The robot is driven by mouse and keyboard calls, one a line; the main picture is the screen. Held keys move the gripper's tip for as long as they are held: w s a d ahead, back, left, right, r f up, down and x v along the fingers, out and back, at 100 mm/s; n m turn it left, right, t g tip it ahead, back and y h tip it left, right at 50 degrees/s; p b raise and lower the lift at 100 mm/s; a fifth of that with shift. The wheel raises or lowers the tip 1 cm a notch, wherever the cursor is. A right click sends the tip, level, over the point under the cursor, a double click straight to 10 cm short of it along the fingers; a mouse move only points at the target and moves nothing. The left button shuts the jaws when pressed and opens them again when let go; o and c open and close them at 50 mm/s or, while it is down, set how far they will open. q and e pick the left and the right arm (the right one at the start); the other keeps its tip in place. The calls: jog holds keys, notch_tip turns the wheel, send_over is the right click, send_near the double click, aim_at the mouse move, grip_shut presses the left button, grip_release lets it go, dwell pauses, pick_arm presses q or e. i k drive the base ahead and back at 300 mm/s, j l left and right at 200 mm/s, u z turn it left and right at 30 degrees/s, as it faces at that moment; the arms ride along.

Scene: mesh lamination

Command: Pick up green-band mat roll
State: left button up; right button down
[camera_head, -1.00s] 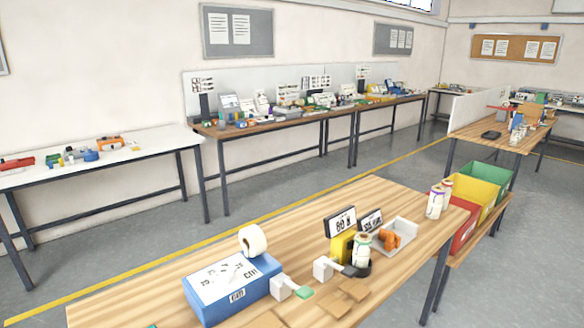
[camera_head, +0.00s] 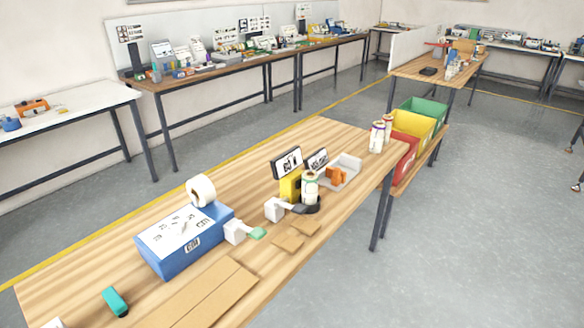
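A white roll (camera_head: 310,187) with what looks like a green band near its top stands upright on a dark round base near the middle of the wooden table (camera_head: 345,135). Two more white rolls stand at the table's far right corner: one with a purple band (camera_head: 377,138), one with a reddish band (camera_head: 388,127). The bands are small and hard to read.
Near the banded roll are a yellow block (camera_head: 290,186), a grey tray (camera_head: 349,164) with an orange item, and brown pads (camera_head: 289,240). Red, yellow and green bins (camera_head: 414,125) stand beyond the right edge.

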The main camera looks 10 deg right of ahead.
aim_at(310, 178)
jog(key=l+u, duration=0.15)
jog(key=u, duration=0.3)
jog(key=i+l+u, duration=0.1)
jog(key=u, duration=0.35)
jog(key=l+u, duration=0.3)
jog(key=l, duration=0.5)
jog(key=l+u, duration=0.3)
jog(key=l, duration=0.5)
jog(key=k+l+u, duration=0.1)
jog(key=l+u, duration=0.25)
jog(key=l, duration=0.4)
